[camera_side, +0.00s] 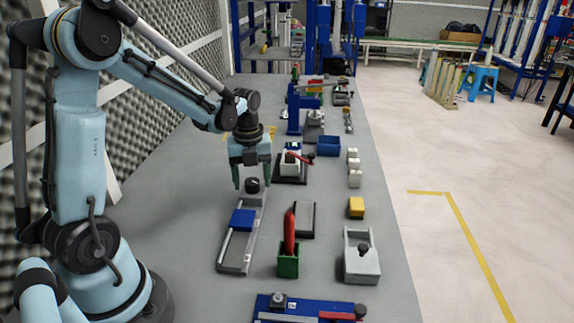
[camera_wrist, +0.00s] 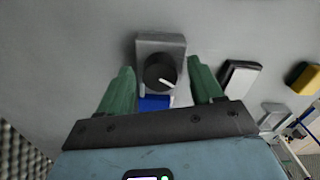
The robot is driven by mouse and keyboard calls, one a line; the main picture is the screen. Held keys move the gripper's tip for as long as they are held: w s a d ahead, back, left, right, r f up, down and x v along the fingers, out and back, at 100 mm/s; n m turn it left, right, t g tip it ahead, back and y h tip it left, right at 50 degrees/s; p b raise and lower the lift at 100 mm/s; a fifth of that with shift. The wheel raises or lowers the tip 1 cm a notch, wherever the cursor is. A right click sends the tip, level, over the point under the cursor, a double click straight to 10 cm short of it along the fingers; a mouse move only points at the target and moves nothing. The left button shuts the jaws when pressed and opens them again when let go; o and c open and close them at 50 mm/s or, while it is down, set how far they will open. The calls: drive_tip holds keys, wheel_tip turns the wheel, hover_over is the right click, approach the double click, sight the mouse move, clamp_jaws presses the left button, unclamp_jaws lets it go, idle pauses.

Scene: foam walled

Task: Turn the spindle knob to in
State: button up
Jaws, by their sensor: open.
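The spindle knob (camera_side: 252,185) is round and black, at the far end of a grey rail frame (camera_side: 222,257) with a blue slider (camera_side: 242,220) on it. In the wrist view the knob (camera_wrist: 159,72) sits on a grey block (camera_wrist: 160,42), its white mark pointing to the lower right, with part of the blue slider (camera_wrist: 155,103) just below. My gripper (camera_side: 252,186) is open, with one green finger on each side of the knob; it also shows in the wrist view (camera_wrist: 161,68). Gaps show between fingers and knob there. Finger height against the knob is hard to tell.
Right of the rail stand a green block (camera_side: 288,266) with a red handle, a dark flat plate (camera_side: 305,220), a yellow block (camera_side: 356,208) and a grey box (camera_side: 361,266) with a black knob. Table left of the rail is clear.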

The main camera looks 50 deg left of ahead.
drive_tip(key=shift+f, duration=0.1)
drive_tip(key=c, duration=1.1)
drive_tip(key=shift+o, duration=0.2)
